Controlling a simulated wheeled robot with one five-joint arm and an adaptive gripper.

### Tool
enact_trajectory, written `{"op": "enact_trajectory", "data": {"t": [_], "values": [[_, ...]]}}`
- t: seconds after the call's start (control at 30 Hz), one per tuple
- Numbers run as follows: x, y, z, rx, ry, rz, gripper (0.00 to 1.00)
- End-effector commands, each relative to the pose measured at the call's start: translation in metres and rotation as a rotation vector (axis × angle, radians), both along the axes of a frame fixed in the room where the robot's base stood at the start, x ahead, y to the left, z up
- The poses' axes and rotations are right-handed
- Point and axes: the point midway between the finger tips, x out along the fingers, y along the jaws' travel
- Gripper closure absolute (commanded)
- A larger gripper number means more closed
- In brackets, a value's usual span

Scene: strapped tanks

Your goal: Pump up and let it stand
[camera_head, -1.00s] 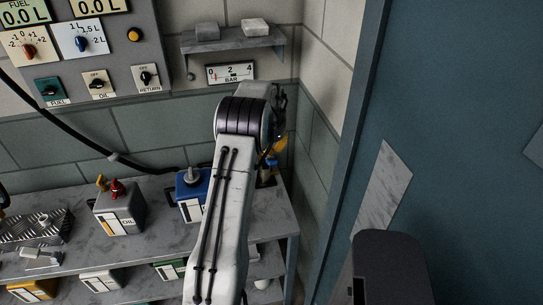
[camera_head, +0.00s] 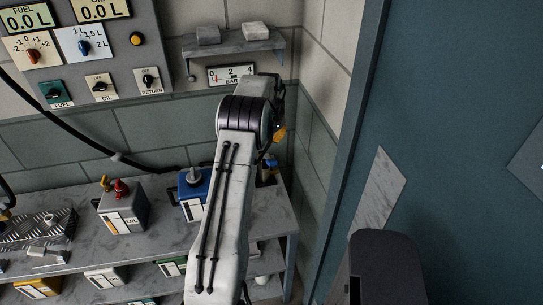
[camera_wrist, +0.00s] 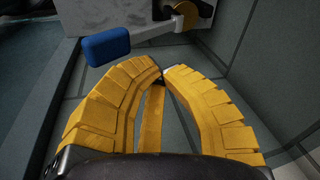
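My gripper (camera_wrist: 162,72) has yellow ribbed fingers, with tips almost touching and nothing visible between them in the wrist view. Beyond the tips, to the upper left, is a blue block-like grip (camera_wrist: 107,47). A grey lever (camera_wrist: 155,32) with a brass round part (camera_wrist: 186,13) lies near it, apart from the fingers. In the head view, only a yellow bit of the gripper (camera_head: 279,134) shows behind my arm. A BAR gauge (camera_head: 231,75) hangs on the wall. A blue tank (camera_head: 193,198) and a grey OIL tank (camera_head: 124,211) stand on the bench; my arm partly hides the blue one.
A control panel (camera_head: 82,50) with knobs and two 0.0 L displays is at upper left. A wall shelf (camera_head: 235,46) holds two blocks. The bench (camera_head: 160,235) has a perforated tray (camera_head: 40,228) and a lower shelf of small tanks. A blue-grey door-like panel (camera_head: 450,120) stands right.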

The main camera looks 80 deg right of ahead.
Motion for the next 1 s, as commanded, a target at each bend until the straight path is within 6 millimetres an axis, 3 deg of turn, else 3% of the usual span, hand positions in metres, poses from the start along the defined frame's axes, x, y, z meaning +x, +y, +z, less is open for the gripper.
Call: {"op": "enact_trajectory", "data": {"t": [0.3,1.0], "values": [[0.004,-0.009,0.014,0.0,-0.001,0.0,1.0],[0.004,-0.009,0.015,0.0,-0.001,0.0,1.0]]}}
